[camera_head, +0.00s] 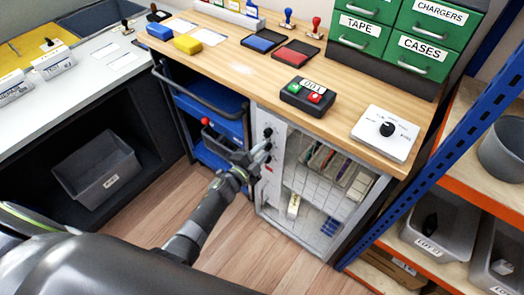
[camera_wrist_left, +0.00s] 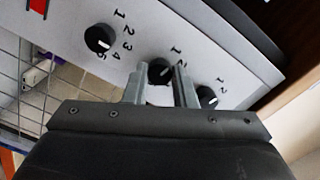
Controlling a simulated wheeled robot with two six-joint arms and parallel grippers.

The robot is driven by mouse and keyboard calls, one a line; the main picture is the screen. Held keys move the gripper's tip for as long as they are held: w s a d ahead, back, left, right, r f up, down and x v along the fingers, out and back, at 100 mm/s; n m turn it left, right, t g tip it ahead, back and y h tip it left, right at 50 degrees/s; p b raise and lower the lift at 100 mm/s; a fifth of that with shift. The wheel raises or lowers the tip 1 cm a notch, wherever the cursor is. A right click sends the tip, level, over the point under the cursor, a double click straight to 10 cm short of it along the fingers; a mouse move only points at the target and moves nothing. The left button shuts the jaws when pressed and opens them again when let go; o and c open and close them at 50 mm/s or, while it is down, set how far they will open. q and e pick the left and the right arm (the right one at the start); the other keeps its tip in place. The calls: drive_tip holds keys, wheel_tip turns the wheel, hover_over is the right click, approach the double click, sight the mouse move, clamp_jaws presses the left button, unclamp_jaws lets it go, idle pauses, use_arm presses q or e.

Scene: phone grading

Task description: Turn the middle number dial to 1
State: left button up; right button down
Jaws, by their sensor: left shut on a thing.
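The middle number dial (camera_wrist_left: 159,71) is a black round knob on a light grey panel (camera_wrist_left: 205,45), seen between the two fingers in the left wrist view. My left gripper (camera_wrist_left: 161,82) is shut on this dial, one finger on each side. A "1" shows above it; its other numbers are mostly hidden by a finger, and I cannot read its pointer surely. Another dial (camera_wrist_left: 98,38) with numbers 1 to 5 is to the left, and a third dial (camera_wrist_left: 207,97) to the right. In the head view my left gripper (camera_head: 262,154) is at the cabinet's panel. My right gripper is not in view.
The panel is on the front of a wire-mesh cabinet (camera_head: 325,212) under the wooden counter (camera_head: 225,62). A blue tool cart (camera_head: 208,103) stands left of it. On the counter are a box with red and green buttons (camera_head: 308,96) and a white dial box (camera_head: 385,133). The wooden floor below is clear.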

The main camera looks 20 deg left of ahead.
use_arm(q)
drive_tip(key=o, duration=1)
drive_tip(key=shift+s, duration=0.1)
drive_tip(key=v, duration=1.7)
drive_tip(key=shift+p, duration=0.35)
drive_tip(key=shift+s, duration=0.1)
drive_tip(key=s+a+f+n+g+y, duration=0.3)
drive_tip(key=s+f+n, duration=0.2)
drive_tip(key=f, duration=0.5)
drive_tip(key=s+a+f+n+g+y, duration=0.3)
drive_tip(key=s+a+f+n, duration=0.15)
drive_tip(key=f, duration=0.55)
drive_tip(key=s+f+n+g, duration=0.3)
drive_tip(key=s+f, duration=0.4)
drive_tip(key=s, duration=0.6)
drive_tip(key=s+f+n+g+y, duration=0.1)
drive_tip(key=s+f+n+g, duration=0.3)
drive_tip(key=s, duration=0.9)
wheel_tip(320, 180, down, 3)
drive_tip(key=shift+d+f+g, duration=0.1)
drive_tip(key=shift+d+g, duration=0.15)
drive_tip(key=shift+g, duration=0.95)
